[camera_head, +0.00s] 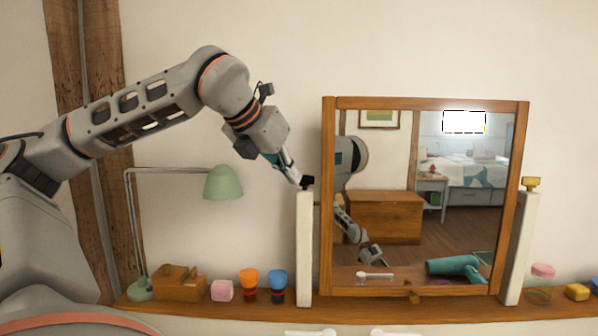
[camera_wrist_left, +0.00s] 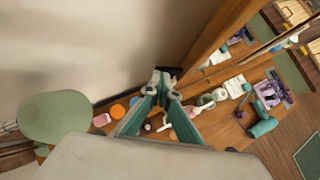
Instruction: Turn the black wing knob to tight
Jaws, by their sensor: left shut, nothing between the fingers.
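The black wing knob (camera_head: 307,183) sits on top of the white post (camera_head: 304,245) at the mirror's left side. My left gripper (camera_head: 295,179) comes down from the upper left, with its fingertips right beside the knob. Its fingers are shut with nothing between them. In the left wrist view, the knob (camera_wrist_left: 174,70) is a dark shape just beyond the fingertips (camera_wrist_left: 164,86), which partly hide it. I cannot tell whether they touch it or which way its wings point. My right gripper is not in view.
The wood-framed mirror (camera_head: 327,200) stands close right of the knob. A yellow knob (camera_head: 532,183) tops the right post (camera_head: 520,245).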

